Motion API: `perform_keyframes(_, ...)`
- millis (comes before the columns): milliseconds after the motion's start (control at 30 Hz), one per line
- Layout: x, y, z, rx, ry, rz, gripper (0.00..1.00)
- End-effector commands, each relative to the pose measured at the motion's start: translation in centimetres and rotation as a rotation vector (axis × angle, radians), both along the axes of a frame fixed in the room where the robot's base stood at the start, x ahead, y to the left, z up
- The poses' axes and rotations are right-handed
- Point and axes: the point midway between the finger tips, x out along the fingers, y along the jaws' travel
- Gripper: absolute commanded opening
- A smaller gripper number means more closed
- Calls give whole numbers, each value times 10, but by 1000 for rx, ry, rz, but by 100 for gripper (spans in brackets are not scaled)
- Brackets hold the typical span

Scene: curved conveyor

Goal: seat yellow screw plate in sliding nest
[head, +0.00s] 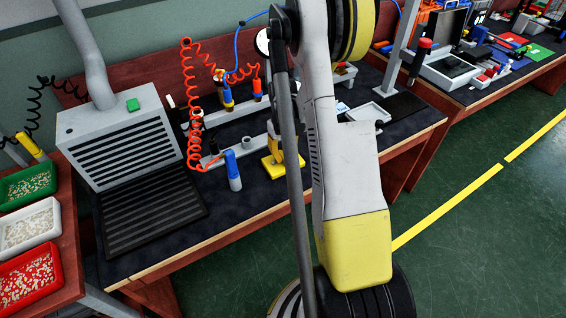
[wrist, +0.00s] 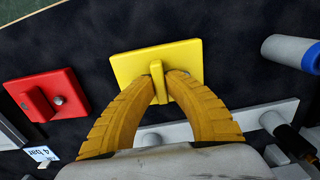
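The yellow screw plate (wrist: 130,66) is a flat square with an upright tab, in the upper middle of the wrist view. It also shows in the head view (head: 272,169), low at the dark bench mat. My gripper (wrist: 163,76) has its two yellow fingers on either side of the tab, and they appear shut on it. In the head view, my gripper (head: 287,152) is partly hidden by my arm. Whether the plate rests on the mat is hard to tell. A grey rail (wrist: 215,120) lies behind the fingers; I cannot make out the sliding nest for certain.
A red plate (wrist: 60,84) with a tab and a screw lies left in the wrist view. A blue-and-grey cylinder (head: 233,170) stands left of my gripper, near a coiled red hose (head: 190,90). A slatted grey unit (head: 120,140) stands further left. The front mat is clear.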

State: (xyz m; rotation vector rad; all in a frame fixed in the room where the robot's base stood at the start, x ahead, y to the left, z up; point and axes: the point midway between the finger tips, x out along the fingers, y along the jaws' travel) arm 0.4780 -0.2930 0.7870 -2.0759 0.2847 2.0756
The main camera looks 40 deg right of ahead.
Motion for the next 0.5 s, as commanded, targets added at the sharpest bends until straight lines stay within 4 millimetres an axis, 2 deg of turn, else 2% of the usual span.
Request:
perform_keyframes(367, 0, 0, 0, 0, 0, 0, 0)
perform_keyframes(500, 0, 0, 7, 0, 0, 0, 0)
